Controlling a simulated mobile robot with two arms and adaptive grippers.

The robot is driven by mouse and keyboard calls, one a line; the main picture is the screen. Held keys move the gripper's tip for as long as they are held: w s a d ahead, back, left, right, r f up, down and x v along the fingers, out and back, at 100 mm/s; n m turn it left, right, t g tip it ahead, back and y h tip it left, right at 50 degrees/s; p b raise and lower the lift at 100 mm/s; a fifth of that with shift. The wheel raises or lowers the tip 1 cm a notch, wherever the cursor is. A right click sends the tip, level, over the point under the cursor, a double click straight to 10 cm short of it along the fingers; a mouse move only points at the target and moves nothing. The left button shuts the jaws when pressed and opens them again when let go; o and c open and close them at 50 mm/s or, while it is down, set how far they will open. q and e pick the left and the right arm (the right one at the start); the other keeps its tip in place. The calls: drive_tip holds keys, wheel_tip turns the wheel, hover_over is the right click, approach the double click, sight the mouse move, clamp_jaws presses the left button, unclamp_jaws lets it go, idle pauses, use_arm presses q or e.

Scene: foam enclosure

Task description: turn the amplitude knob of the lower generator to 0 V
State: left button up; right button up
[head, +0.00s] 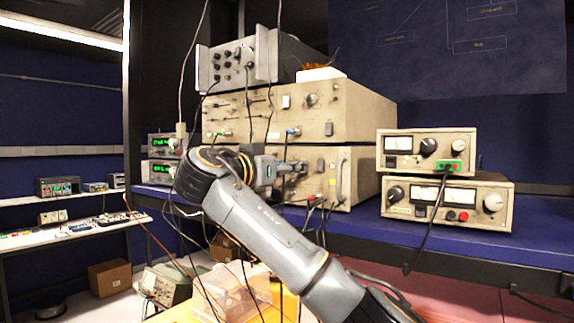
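Two wide beige generators are stacked on the blue bench, the upper one (365,112) on the lower one (362,165). The lower panel carries a dial and a vertical handle at its right end. My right arm comes in from the bottom right and bends at the wrist in front of the lower panel. My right gripper (297,168) points right, with its tips close to the left-middle of that panel. The tips are small and dark, so I cannot tell whether they are apart or touch a knob. The amplitude knob cannot be made out. My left gripper is not in view.
A grey instrument (285,57) sits on top of the stack. Two metered units (428,148) (475,203) stand to the right. Small units with green displays (160,145) stand left. Cables hang around my arm. A clear bin (235,290) and an oscilloscope (168,285) are below.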

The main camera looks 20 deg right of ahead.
clamp_jaws()
drive_tip(key=n+b, duration=0.1)
drive_tip(key=n, duration=0.1)
drive_tip(key=shift+f+n+b, duration=0.1)
drive_tip(key=shift+n+b, duration=0.2)
drive_tip(key=shift+b, duration=0.1)
drive_tip(key=n+b, duration=0.1)
drive_tip(key=n, duration=0.2)
drive_tip(key=shift+n, duration=0.4)
drive_tip(key=n+b, duration=0.1)
drive_tip(key=n, duration=0.2)
drive_tip(key=shift+n, duration=0.3)
drive_tip(key=n, duration=0.1)
drive_tip(key=n+b, duration=0.1)
drive_tip(key=n, duration=0.1)
drive_tip(key=shift+r+n, duration=0.2)
drive_tip(key=shift+n, duration=0.1)
drive_tip(key=n+b, duration=0.1)
drive_tip(key=n, duration=0.5)
drive_tip(key=shift+n, duration=0.3)
